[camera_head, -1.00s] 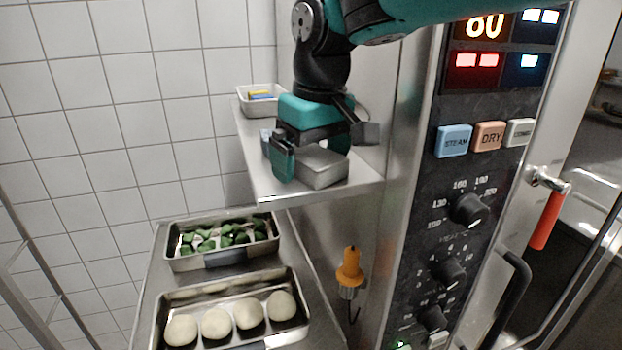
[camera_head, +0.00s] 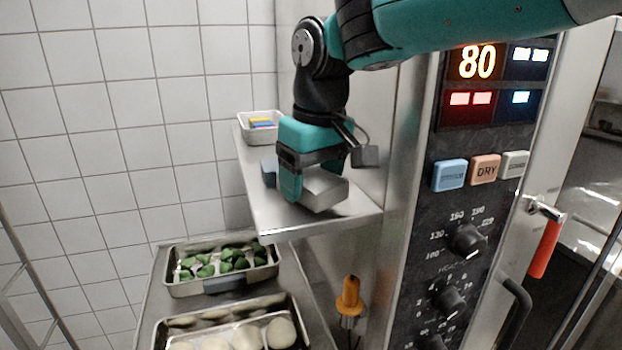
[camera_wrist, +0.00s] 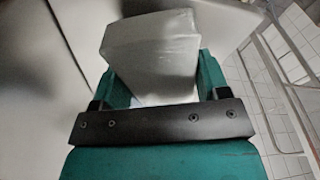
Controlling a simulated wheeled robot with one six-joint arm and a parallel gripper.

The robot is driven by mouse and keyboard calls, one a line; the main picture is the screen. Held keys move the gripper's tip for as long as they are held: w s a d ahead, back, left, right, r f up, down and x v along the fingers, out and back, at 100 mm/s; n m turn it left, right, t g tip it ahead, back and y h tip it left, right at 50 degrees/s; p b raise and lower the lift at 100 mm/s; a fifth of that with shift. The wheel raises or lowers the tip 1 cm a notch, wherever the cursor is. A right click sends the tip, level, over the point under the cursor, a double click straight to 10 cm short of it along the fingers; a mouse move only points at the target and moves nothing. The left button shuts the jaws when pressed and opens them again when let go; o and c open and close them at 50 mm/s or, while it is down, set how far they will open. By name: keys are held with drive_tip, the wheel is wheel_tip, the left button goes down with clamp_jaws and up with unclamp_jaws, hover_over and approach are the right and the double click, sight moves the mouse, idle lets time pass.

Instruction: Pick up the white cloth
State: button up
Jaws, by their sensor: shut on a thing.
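The white cloth (camera_head: 326,192) looks like a thick, pale grey-white folded block. My gripper (camera_head: 310,178), with teal fingers, is shut on it over the steel wall shelf (camera_head: 280,222). In the head view the block is tilted and seems slightly above the shelf; whether one edge still touches is unclear. In the wrist view the cloth (camera_wrist: 152,52) fills the space between the two fingers of my gripper (camera_wrist: 158,82).
A small blue-grey item (camera_head: 268,172) is close beside the near finger. A bin (camera_head: 244,122) with blue and yellow pieces stands behind. Below are a tray of green pieces (camera_head: 212,287) and a dough tray (camera_head: 160,333). The oven panel (camera_head: 470,205) is right; an orange-handled tool (camera_head: 349,297) hangs below.

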sight(311, 175)
wheel_tip(311, 175, up, 18)
drive_tip(key=p, duration=1.1)
drive_tip(key=shift+r, duration=0.2)
